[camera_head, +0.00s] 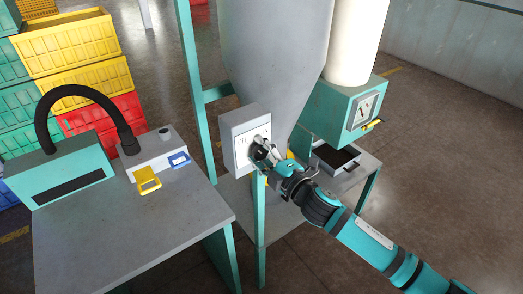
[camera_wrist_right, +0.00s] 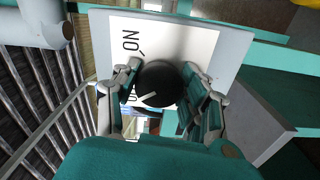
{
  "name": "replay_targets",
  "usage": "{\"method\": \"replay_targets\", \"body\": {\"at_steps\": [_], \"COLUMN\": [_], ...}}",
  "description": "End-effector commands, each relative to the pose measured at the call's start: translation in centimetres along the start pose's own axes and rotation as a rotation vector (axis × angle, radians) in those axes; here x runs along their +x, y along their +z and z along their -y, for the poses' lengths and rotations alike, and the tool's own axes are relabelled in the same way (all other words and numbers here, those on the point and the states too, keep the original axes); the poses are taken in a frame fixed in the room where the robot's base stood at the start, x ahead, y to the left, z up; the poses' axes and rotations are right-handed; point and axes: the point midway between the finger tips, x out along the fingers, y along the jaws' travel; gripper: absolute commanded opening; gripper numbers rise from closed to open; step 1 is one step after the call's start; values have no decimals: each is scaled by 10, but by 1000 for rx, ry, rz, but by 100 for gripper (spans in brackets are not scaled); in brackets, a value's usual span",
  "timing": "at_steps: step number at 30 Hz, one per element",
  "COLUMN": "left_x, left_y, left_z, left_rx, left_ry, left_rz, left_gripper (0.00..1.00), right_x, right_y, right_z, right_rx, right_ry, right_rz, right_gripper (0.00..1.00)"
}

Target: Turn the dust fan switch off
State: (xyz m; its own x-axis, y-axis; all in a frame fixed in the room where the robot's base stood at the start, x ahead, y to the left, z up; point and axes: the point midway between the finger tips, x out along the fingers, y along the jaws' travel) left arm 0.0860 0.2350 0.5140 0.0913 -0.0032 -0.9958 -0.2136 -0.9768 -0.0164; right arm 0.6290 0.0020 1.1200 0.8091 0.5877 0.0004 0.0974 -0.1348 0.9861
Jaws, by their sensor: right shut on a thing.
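The dust fan switch is a grey box (camera_head: 231,144) with a white label plate, on the front of the grey hopper. In the right wrist view its round black knob (camera_wrist_right: 158,80) has a white pointer mark aimed toward the lower left. "ON" reads on the label plate (camera_wrist_right: 183,38); a second label is mostly hidden behind a finger. My right gripper (camera_head: 262,153) is at the box, its fingers shut on the knob from both sides. In the head view the gripper covers most of the knob. My left gripper is not in view.
A grey table (camera_head: 130,225) at left holds a teal unit (camera_head: 75,165) with a black hose and yellow and blue brackets. A teal box with a gauge (camera_head: 362,110) is right of the hopper (camera_head: 275,60). Stacked crates (camera_head: 80,45) stand behind left. A teal post rises beside the switch box.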

Motion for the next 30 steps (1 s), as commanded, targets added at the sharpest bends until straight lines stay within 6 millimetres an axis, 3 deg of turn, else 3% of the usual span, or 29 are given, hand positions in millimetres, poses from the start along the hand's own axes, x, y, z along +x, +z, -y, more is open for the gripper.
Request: {"method": "replay_targets", "body": {"at_steps": [10,27,28,30], "left_x": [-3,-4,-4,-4], "left_y": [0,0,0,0], "left_z": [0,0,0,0], "left_rx": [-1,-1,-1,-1], "left_ry": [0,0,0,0], "left_rz": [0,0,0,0], "left_gripper": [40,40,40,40], "right_x": [0,0,0,0], "right_y": [0,0,0,0], "right_z": [0,1,1,1], "right_rx": [-153,-185,-185,-185], "right_ry": [-2,-2,-2,-2], "right_rz": [-1,-1,-1,-1], "right_gripper": [11,11,44,53]}}
